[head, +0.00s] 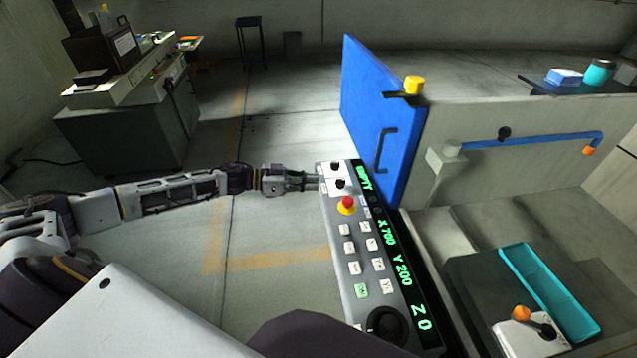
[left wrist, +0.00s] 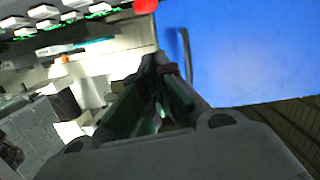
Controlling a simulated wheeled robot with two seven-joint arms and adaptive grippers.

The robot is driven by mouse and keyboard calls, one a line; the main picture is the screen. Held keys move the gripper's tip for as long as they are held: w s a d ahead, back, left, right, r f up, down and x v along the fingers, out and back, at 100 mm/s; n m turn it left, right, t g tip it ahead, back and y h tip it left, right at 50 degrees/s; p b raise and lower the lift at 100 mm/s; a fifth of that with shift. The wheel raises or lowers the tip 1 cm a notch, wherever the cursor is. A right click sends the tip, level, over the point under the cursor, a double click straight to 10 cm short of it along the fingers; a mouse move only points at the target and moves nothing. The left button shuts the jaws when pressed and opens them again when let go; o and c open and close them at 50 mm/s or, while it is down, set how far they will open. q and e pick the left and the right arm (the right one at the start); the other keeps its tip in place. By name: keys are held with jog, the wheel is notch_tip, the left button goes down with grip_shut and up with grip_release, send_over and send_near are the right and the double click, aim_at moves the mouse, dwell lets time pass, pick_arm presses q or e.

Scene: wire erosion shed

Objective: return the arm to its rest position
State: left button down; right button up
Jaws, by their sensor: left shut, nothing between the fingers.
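My left arm (head: 165,195) reaches in from the left, nearly straight. My left gripper (head: 305,181) is shut and empty, with its fingertips at the left edge of the control panel (head: 352,262), close to its upper knobs. I cannot tell whether the tips touch the panel. In the left wrist view the shut fingers (left wrist: 160,95) point toward the gap between the panel buttons and the blue door. My right gripper is in neither view.
The panel carries a red and yellow stop button (head: 347,205) and several white keys. A blue door (head: 375,120) with a black handle stands open behind it. A teal tray (head: 548,290) lies inside the machine at right. Open floor (head: 180,265) lies left of the panel.

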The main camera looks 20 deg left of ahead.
pick_arm(q)
jog(key=shift+s+a+r, duration=0.1)
jog(key=shift+s+a, duration=0.05)
jog(key=shift+a, duration=0.15)
dwell(0.5)
